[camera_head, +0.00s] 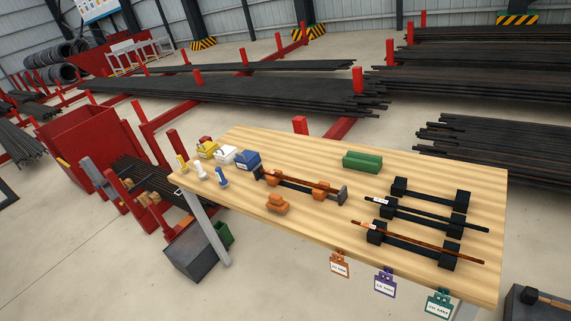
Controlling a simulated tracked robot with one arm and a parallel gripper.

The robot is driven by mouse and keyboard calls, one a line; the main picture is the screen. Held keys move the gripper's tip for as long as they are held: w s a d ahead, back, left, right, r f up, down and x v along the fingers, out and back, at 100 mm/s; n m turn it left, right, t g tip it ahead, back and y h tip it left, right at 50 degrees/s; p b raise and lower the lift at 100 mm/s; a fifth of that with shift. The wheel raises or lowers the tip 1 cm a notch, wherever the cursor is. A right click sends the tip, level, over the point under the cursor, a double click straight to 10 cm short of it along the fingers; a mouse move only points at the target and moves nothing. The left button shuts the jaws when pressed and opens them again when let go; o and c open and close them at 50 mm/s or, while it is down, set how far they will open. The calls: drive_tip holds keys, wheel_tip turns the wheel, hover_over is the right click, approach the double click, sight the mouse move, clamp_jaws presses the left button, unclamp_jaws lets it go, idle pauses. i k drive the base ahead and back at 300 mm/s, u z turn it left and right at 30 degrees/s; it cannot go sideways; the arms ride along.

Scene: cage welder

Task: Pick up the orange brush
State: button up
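A small orange object (277,203), which looks like the orange brush, lies on the light wooden table (330,236) near its front edge, left of the table's middle. It has a raised, rounded top. Its bristles cannot be made out at this size. Nothing covers it. My gripper is not in view.
Behind the orange object, a rod rests on a black stand with orange blocks (318,192). More black stands with rods (425,245) fill the right side. Small yellow, white and blue items (222,155) and a green block (362,161) are on the table. Tags (385,283) hang from the front edge.

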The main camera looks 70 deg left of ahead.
sight(276, 205)
drive_tip(key=u, duration=0.35)
drive_tip(key=i, duration=1.25)
drive_tip(key=u, duration=1.2)
drive_tip(key=i, duration=0.8)
drive_tip(key=u, duration=0.55)
drive_tip(key=k, duration=0.9)
drive_tip(key=u, duration=0.25)
drive_tip(key=i, duration=0.9)
drive_tip(key=z, duration=0.15)
